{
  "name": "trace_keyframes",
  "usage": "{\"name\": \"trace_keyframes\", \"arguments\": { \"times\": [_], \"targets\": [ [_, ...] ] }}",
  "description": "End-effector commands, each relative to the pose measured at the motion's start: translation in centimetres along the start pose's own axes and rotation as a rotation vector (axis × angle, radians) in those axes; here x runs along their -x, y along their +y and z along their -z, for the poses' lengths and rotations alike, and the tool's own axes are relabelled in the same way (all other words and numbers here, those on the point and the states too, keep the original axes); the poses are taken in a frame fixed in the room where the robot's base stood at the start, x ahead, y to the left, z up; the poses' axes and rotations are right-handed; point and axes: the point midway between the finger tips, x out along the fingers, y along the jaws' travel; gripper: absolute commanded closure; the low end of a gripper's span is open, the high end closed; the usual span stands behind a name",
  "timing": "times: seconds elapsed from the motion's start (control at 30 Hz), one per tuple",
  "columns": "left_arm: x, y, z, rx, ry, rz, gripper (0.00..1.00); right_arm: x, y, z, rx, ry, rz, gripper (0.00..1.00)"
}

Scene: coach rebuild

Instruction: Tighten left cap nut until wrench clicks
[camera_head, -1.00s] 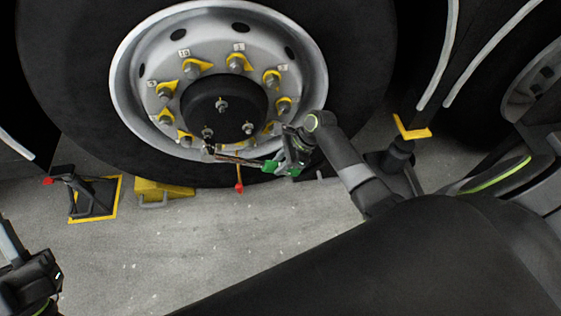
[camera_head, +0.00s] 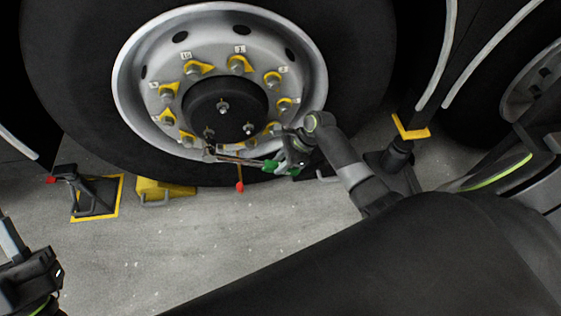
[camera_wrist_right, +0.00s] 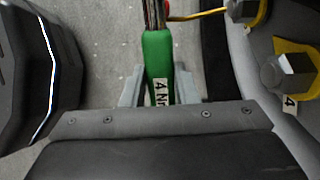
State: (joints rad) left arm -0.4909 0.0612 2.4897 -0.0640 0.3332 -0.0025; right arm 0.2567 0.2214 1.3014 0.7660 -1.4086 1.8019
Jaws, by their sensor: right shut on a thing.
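The dark hub cap (camera_head: 205,98) in the middle of the wheel carries three small cap nuts; the left cap nut (camera_head: 209,132) sits at its lower left. My right gripper (camera_head: 284,163) is shut on the green handle of the wrench (camera_head: 240,160). The wrench points left, its head just below the left cap nut; I cannot tell whether it is seated on it. In the right wrist view the green handle (camera_wrist_right: 158,55), marked "4 N", lies between the fingers (camera_wrist_right: 160,92). My left gripper (camera_head: 14,245) is at the left edge, away from the wheel; its jaws are unclear.
Wheel nuts with yellow pointers ring the rim (camera_head: 135,80). A yellow chock (camera_head: 165,188) and a black stand on a yellow-edged plate (camera_head: 95,198) are at left. A red-tipped piece (camera_head: 239,186) hangs below the wrench. Another stand (camera_head: 397,155) is at right.

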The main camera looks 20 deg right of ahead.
Motion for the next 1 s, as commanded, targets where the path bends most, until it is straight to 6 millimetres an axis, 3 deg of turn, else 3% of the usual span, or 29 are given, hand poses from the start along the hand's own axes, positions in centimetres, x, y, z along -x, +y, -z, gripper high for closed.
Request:
{"name": "trace_keyframes", "arguments": {
  "times": [1.0],
  "targets": [
    [0.3,0.1,-0.3,0.0,0.0,0.0,0.64,0.0,-1.8,-0.1,0.002,-0.002,0.002,1.0]
  ]
}}
